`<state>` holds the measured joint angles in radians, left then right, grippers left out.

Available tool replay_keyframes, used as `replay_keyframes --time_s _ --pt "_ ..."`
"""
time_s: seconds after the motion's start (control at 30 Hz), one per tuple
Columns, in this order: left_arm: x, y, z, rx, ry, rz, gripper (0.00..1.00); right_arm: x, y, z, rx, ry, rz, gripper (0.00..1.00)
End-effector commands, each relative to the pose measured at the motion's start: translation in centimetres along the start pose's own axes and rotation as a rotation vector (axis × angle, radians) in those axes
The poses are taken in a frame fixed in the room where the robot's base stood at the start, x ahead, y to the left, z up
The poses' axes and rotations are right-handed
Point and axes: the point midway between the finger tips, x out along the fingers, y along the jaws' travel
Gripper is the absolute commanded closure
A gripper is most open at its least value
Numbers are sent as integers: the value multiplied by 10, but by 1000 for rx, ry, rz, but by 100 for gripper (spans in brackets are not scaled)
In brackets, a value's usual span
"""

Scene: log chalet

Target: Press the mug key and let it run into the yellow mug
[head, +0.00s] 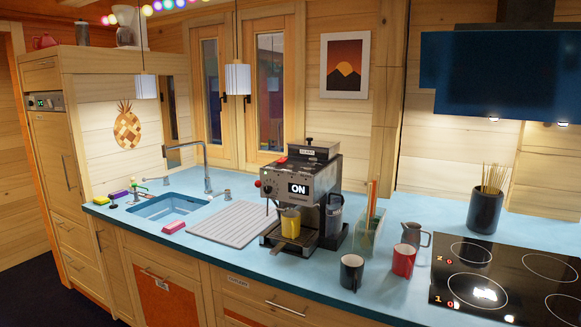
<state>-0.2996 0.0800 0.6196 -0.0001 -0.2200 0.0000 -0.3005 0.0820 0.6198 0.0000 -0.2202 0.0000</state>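The espresso machine (318,182) stands on the blue counter, steel-fronted, with a lit display (299,188) reading ON. The yellow mug (290,223) stands upright on the machine's drip tray (272,238), under the spout area. Whether anything flows into it is too small to tell. The mug key cannot be made out at this size. Neither of my grippers shows in the head view.
A black mug (351,271), a red mug (403,260) and a metal pitcher (415,236) stand right of the machine, before the hob (510,275). A ribbed drainboard (233,222) and sink (167,205) lie left. The counter's front edge runs below.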

Motion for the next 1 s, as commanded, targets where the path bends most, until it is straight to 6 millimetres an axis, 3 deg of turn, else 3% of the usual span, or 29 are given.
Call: replay_keyframes --time_s 0.03,0.27,1.0 --pt "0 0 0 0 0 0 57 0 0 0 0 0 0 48" --pt "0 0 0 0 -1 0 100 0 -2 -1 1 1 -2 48" --pt "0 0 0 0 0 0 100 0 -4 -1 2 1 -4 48"
